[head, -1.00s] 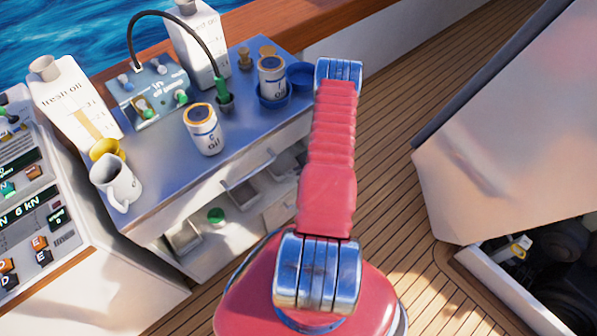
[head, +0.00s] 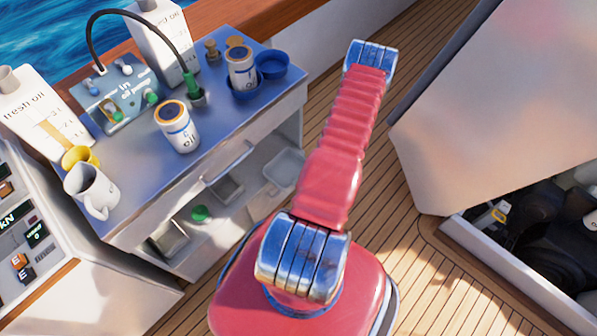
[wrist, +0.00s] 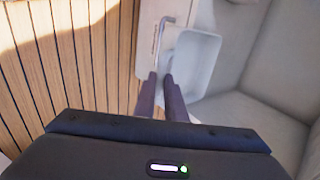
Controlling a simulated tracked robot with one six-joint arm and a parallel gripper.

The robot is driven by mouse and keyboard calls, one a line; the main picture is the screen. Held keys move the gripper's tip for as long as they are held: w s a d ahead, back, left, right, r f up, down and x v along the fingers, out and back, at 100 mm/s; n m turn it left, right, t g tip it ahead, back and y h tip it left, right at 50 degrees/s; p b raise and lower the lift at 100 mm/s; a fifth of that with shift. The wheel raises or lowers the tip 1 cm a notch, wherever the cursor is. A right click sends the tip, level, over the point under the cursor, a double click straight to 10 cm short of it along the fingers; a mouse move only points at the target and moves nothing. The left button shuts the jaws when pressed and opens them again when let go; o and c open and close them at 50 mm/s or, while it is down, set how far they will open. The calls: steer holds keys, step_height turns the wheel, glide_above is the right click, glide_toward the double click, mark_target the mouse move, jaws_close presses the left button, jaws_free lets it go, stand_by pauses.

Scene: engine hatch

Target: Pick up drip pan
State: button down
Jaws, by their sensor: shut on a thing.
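The drip pan (wrist: 192,65) is a pale, shallow, rounded tray in the wrist view, just beyond my fingertips and to their right. My gripper (wrist: 160,85) is shut on the near left part of its rim, with the dark fingers close together. The head view shows a pale tray (head: 285,166) low in the open front of the bench; I cannot tell if it is the same pan. My gripper is not visible in the head view, where only my red arm shows.
The blue-topped bench (head: 140,185) carries mugs (head: 92,188), oil cans (head: 177,127), jugs and a panel with a hose. Grey-white walls close in right of the pan in the wrist view. Plank deck (head: 400,260) is clear beside an open hatch (head: 540,235).

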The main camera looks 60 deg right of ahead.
steer(key=shift+s+a, duration=0.2)
steer(key=shift+s, duration=0.95)
